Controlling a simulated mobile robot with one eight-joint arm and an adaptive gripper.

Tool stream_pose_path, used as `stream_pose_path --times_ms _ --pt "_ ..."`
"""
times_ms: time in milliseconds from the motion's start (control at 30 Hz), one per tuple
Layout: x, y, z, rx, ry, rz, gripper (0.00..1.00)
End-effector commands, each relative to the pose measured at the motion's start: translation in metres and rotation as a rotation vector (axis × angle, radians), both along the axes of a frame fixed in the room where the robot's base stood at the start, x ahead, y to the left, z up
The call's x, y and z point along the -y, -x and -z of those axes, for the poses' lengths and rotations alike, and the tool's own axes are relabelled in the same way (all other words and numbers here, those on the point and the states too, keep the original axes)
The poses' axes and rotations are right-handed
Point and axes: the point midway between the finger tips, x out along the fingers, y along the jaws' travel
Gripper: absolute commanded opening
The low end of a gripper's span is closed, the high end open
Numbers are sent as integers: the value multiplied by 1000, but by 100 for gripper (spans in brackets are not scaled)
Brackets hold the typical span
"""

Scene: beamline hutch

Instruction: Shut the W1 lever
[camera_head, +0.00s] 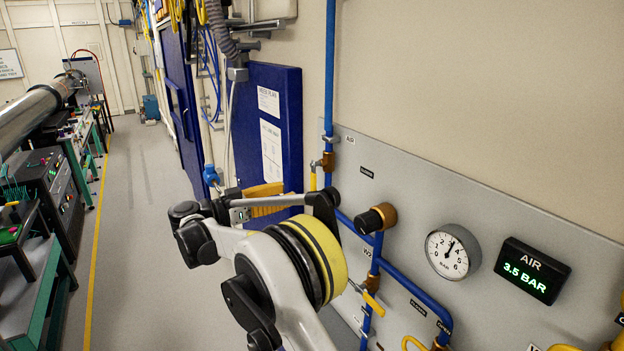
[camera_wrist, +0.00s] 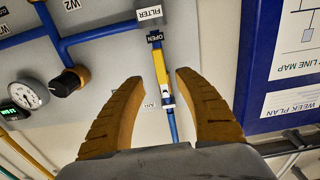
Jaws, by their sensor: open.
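My gripper (camera_wrist: 160,110) is open in the wrist view, its two brown fingers on either side of a yellow lever (camera_wrist: 160,66). The lever lies along a thin blue pipe, its free end by an OPEN label. I see no contact with the fingers. In the head view, a yellow lever (camera_head: 313,181) hangs below a brass valve beside my gripper (camera_head: 272,198). I cannot read a W1 label on it. A second yellow lever (camera_head: 373,303) slants off a lower brass valve. A W2 label (camera_wrist: 72,5) shows in the wrist view.
The grey panel carries a dark knob (camera_head: 376,218), a round gauge (camera_head: 453,251) and an AIR display (camera_head: 533,270) reading 3.5 BAR. Blue pipes (camera_head: 413,284) cross it. A blue board (camera_head: 275,125) with papers stands close behind my gripper. The aisle floor (camera_head: 137,230) is clear.

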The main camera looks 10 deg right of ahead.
Motion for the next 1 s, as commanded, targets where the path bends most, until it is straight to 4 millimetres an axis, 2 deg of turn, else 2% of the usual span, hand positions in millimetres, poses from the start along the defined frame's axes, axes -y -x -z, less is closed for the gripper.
stream_pose_path --times_ms 200,400,600,833,867,900,967,1000 --pt "44 -13 -1 -2 0 3 40" --pt "74 -23 -1 -3 -1 2 40" --pt "85 -27 0 -3 -1 0 40" --pt "86 -28 0 -4 -2 -1 40" --pt "86 -28 0 -4 -2 -1 35" --pt "86 -28 0 -4 -2 0 23" --pt "86 -28 0 -4 -2 0 5" --pt "86 -28 0 -4 -2 0 0"
